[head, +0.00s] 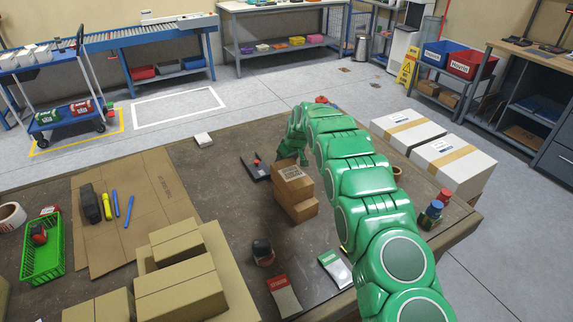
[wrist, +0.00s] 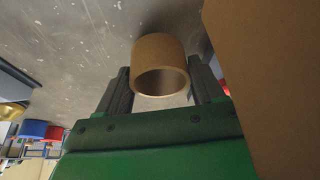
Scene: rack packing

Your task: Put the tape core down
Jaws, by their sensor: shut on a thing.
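The tape core (wrist: 160,55) is a short, open brown cardboard tube. In the wrist view my gripper (wrist: 162,82) has one dark finger on each side of it and is shut on it. The open end of the core faces the wrist camera. Its far end is by the grey tabletop (wrist: 70,35); I cannot tell whether it touches. A small brown round thing (head: 397,172) shows just right of the arm there, too small to identify.
A cardboard box face (wrist: 270,70) stands close on the right in the wrist view. In the head view, stacked small cartons (head: 294,190) stand left of my arm. Red and blue-capped items (head: 435,208) are near the table's right edge. White boxes (head: 455,160) stand beyond it.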

